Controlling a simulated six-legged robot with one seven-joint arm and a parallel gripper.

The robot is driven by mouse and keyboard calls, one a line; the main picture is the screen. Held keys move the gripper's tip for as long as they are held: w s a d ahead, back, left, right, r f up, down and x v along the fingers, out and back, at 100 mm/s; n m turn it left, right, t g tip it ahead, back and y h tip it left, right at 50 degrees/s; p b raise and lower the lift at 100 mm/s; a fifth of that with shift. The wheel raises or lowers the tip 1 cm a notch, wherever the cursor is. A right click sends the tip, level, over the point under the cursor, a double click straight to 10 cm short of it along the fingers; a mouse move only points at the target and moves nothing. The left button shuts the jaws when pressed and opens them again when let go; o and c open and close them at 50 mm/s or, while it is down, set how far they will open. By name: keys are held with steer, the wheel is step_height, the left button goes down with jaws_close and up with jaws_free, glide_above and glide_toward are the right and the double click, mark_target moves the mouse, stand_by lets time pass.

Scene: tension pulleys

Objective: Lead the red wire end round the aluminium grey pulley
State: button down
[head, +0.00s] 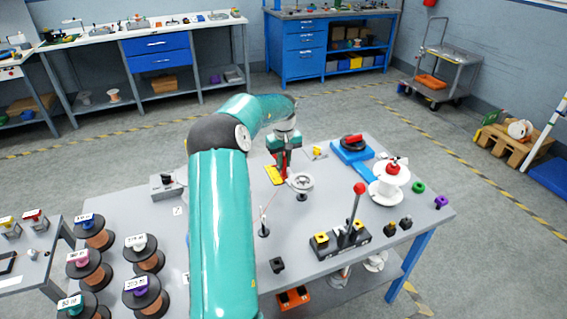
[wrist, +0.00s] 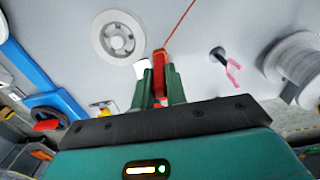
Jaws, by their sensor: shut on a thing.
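My gripper (head: 284,169) is shut on the red wire end (wrist: 160,72), a red block between the fingertips in the wrist view. The thin red wire (wrist: 180,24) runs from it to the top edge of that view. The aluminium grey pulley (head: 301,181) stands on a short post on the table, close to the right of my gripper in the head view. In the wrist view the pulley (wrist: 118,38) is a spoked disc to the left of the wire end, apart from it. The wire is not seen around the pulley there. My arm hides part of the table.
A red-knobbed lever on a black base (head: 340,238) stands nearer on the table (head: 310,263). A white spool (head: 388,190) and a blue stand (head: 350,152) are at the right. A yellow block (head: 274,175) lies beside my gripper. Several copper wire spools (head: 140,252) stand at the left.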

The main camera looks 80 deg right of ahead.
steer(key=shift+s+d, duration=0.2)
steer(key=shift+d, duration=0.8)
steer(key=shift+s+d, duration=0.4)
steer(key=shift+d, duration=0.2)
steer(key=shift+s+d, duration=0.4)
steer(key=shift+d, duration=0.2)
steer(key=shift+s, duration=0.1)
